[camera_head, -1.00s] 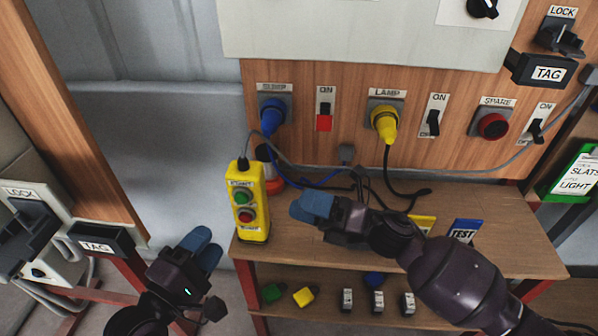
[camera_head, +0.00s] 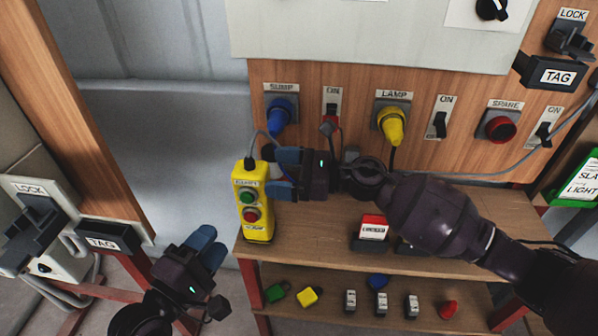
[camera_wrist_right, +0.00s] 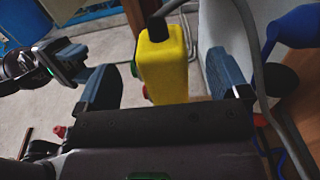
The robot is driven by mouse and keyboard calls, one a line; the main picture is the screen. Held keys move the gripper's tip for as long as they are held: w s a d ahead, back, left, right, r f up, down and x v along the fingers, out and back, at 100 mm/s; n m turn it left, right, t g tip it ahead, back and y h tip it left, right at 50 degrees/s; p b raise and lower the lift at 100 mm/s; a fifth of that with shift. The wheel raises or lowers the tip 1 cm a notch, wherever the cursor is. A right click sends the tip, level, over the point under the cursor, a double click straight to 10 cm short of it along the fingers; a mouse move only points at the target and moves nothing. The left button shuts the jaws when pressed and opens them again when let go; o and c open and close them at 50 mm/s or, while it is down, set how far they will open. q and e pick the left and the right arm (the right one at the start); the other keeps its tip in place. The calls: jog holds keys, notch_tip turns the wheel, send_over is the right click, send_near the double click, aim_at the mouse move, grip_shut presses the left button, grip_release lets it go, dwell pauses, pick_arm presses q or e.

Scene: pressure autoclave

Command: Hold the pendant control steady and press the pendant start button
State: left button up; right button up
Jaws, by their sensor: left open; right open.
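The yellow pendant control (camera_head: 253,228) stands upright at the left end of the wooden bench, with a green button (camera_head: 247,197) above a red button (camera_head: 251,214). My right gripper (camera_head: 276,174) is open just right of the pendant's upper part. In the right wrist view, the pendant (camera_wrist_right: 163,62) shows between the two spread blue fingers, with clear gaps on both sides. Its button face is turned left there, the buttons showing only at its edge. My left gripper (camera_head: 211,248) is open and empty, low and left of the pendant.
A cable rises from the pendant's top. Behind are the panel's blue sump plug (camera_head: 281,112), yellow lamp plug (camera_head: 392,126) and switches. A red-and-white labelled block (camera_head: 373,229) is on the bench. Several small items lie on the lower shelf (camera_head: 340,275). My right forearm crosses above the bench.

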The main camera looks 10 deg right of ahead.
aim_at(233, 168)
jog(key=shift+x, duration=3.15)
jog(key=c, duration=1.2)
pick_arm(q)
jog(key=shift+c, duration=0.6)
pick_arm(e)
jog(key=shift+c, duration=0.3)
pick_arm(q)
grip_shut()
